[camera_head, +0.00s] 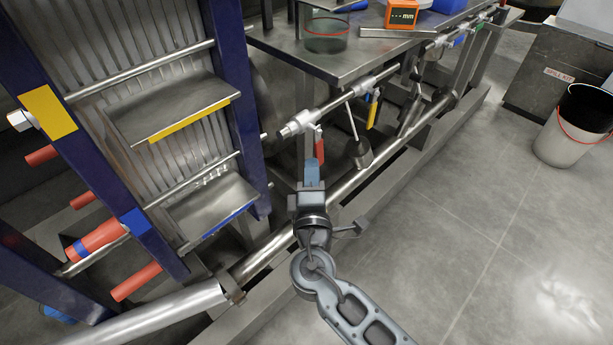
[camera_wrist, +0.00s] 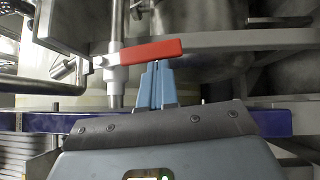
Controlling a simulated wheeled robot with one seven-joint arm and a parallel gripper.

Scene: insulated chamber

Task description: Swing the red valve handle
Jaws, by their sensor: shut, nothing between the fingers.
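The red valve handle (camera_head: 319,147) hangs down from a fitting on the steel pipe (camera_head: 330,107) below the table edge. In the wrist view the red handle (camera_wrist: 151,51) lies across the picture, with its fitting at its left end. My gripper (camera_head: 312,163) is shut and empty, with its blue fingers right by the handle's lower end in the head view.
A yellow handle (camera_head: 372,111) hangs on the same pipe to the right. A steel table (camera_head: 345,68) carries a glass dish (camera_head: 326,38) and an orange meter (camera_head: 402,14). A blue-framed plate unit (camera_head: 237,110) stands at left. A bucket (camera_head: 566,140) stands at right; the floor before it is clear.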

